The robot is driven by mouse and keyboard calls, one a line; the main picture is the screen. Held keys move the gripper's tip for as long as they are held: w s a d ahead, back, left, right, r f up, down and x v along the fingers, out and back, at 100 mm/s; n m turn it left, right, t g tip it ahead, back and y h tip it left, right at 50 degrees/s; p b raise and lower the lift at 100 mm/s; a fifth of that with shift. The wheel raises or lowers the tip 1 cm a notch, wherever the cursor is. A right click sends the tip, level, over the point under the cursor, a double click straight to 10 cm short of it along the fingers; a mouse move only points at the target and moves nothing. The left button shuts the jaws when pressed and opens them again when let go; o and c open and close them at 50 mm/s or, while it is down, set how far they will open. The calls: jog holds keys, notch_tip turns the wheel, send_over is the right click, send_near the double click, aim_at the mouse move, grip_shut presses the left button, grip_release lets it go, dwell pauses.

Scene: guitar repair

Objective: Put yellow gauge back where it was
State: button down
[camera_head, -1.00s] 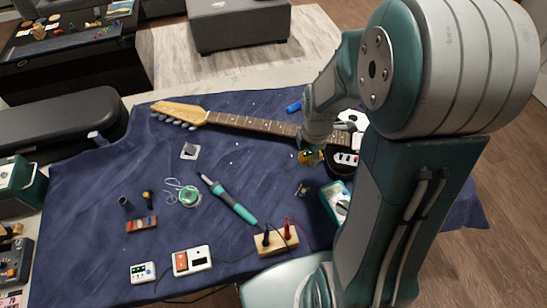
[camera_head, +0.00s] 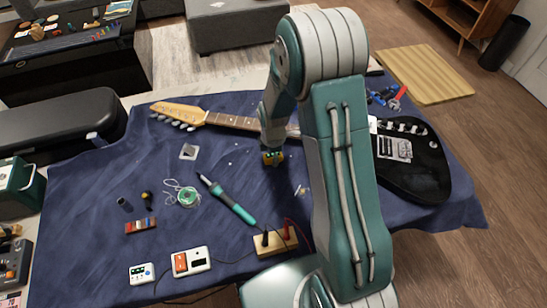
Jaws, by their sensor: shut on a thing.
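My gripper (camera_head: 272,150) hangs over the blue cloth, just below the guitar's neck in the picture. It is shut on a small yellow thing, which looks like the yellow gauge (camera_head: 273,158). The gauge is small here and partly hidden by the fingers. Whether it touches the cloth I cannot tell. An electric guitar (camera_head: 422,165) with a black body lies across the cloth, and my arm hides the middle of it.
A teal soldering iron (camera_head: 228,198), a green wire spool (camera_head: 187,196) and a wooden block with red and black leads (camera_head: 275,243) lie nearby. A silver square (camera_head: 188,152) lies left.

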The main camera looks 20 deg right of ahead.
jog(key=shift+f, duration=0.45)
jog(key=shift+c, duration=1.7)
grip_release()
jog(key=shift+f, duration=0.1)
jog(key=s+r+m+t, duration=0.1)
jog(key=s+r+m, duration=0.3)
jog(key=r, duration=0.9)
jog(key=s+r+m+t, duration=0.2)
jog(key=s+r+m, duration=0.3)
jog(key=r, duration=0.9)
jog(key=s+r+m+t, duration=0.2)
jog(key=s+r+m, duration=0.4)
jog(key=s+m, duration=0.3)
jog(key=s, duration=0.3)
jog(key=shift+t, duration=0.3)
